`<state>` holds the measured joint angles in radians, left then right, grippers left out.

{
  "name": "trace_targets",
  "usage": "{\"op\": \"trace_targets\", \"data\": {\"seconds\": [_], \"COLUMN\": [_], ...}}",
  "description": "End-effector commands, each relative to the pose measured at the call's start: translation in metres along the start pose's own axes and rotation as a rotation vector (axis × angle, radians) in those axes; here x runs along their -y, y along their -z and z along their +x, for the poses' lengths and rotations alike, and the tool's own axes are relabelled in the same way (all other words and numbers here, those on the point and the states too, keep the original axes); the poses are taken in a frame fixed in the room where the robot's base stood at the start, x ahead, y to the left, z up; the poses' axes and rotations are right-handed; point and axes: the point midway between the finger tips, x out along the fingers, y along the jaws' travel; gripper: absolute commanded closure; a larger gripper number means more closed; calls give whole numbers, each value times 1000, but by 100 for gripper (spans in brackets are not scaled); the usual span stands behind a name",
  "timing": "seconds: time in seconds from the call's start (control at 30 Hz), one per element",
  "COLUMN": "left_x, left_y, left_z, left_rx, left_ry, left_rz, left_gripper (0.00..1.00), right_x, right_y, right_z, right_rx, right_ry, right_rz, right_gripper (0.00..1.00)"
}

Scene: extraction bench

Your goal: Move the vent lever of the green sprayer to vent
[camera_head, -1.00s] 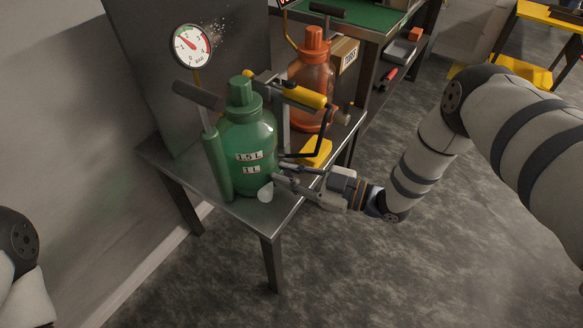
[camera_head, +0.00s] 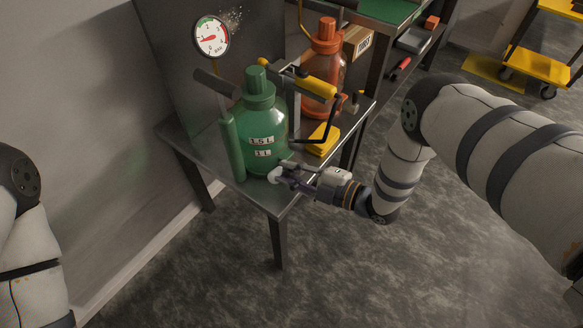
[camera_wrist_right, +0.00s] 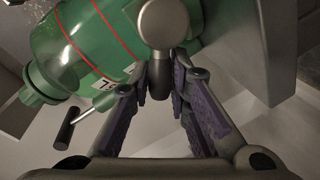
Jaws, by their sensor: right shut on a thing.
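The green sprayer (camera_head: 262,130) stands upright near the front of the steel bench, with volume labels on its body. It also shows in the wrist view (camera_wrist_right: 95,40). My right gripper (camera_head: 287,177) is low at the sprayer's front right. In the wrist view my right gripper (camera_wrist_right: 162,84) is closed around a dark stub below a round metal knob (camera_wrist_right: 163,22). I take this to be the vent lever, its joint partly hidden. A small dark T-handle (camera_wrist_right: 70,126) lies left of the fingers. My left gripper is outside the views.
A pressure gauge (camera_head: 211,37) stands behind the green sprayer. An orange sprayer (camera_head: 324,72) and a yellow pedal-like block (camera_head: 323,138) are to its right. The bench's front edge (camera_head: 286,208) is just below my right gripper. Open floor lies in front.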

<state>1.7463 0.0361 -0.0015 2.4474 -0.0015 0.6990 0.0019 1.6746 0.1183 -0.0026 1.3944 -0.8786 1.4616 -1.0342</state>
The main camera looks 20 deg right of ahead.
Motion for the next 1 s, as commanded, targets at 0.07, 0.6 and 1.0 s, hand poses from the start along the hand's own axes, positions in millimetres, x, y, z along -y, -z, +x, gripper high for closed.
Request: {"op": "trace_targets", "data": {"seconds": [0.07, 0.6, 1.0], "left_x": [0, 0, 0], "left_y": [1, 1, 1], "left_z": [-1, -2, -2], "left_rx": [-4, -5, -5], "left_ry": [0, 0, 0], "left_rz": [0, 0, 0], "left_gripper": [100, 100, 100], "right_x": [0, 3, 2], "right_y": [0, 0, 0], "right_z": [0, 0, 0], "right_rx": [2, 9, 9], "right_ry": [-1, 1, 1], "right_rz": [-20, -44, -42], "right_gripper": [100, 100, 62]}}
